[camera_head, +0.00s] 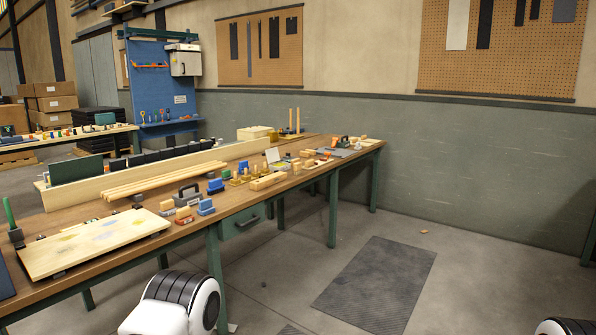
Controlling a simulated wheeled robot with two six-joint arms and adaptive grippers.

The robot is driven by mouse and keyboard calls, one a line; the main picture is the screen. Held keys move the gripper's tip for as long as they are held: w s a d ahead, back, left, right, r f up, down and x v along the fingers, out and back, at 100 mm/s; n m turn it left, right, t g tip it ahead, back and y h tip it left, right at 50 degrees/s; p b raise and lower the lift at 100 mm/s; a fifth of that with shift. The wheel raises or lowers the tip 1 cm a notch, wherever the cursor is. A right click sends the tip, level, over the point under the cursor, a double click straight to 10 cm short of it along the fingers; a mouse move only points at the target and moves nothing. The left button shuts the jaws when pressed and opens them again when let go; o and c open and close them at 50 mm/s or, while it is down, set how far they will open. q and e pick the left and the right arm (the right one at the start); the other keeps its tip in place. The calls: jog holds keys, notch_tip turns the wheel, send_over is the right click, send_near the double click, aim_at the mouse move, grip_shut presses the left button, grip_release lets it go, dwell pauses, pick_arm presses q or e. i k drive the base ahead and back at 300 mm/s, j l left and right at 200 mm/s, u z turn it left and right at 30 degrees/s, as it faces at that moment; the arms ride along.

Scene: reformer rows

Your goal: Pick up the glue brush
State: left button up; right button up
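A long wooden workbench (190,232) runs from the lower left towards the wall and bears many small items. I cannot make out a glue brush for certain among them; they are too small at this distance. Blue-topped items (206,207) and small wooden blocks stand near the bench's front edge. A board with faint coloured patches (97,241) lies on the near left end. Neither gripper shows; only white and black parts of my own body show at the bottom edge.
Long wooden strips (163,177) lie along the bench beside a tall pale board (200,158). A green upright handle (9,212) stands at the far left. A dark floor mat (376,285) lies on open floor to the right.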

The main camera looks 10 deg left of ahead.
aim_at(297, 166)
jog(key=i+j+u, duration=0.1)
jog(key=i+u, duration=0.4)
jog(key=i, duration=1.3)
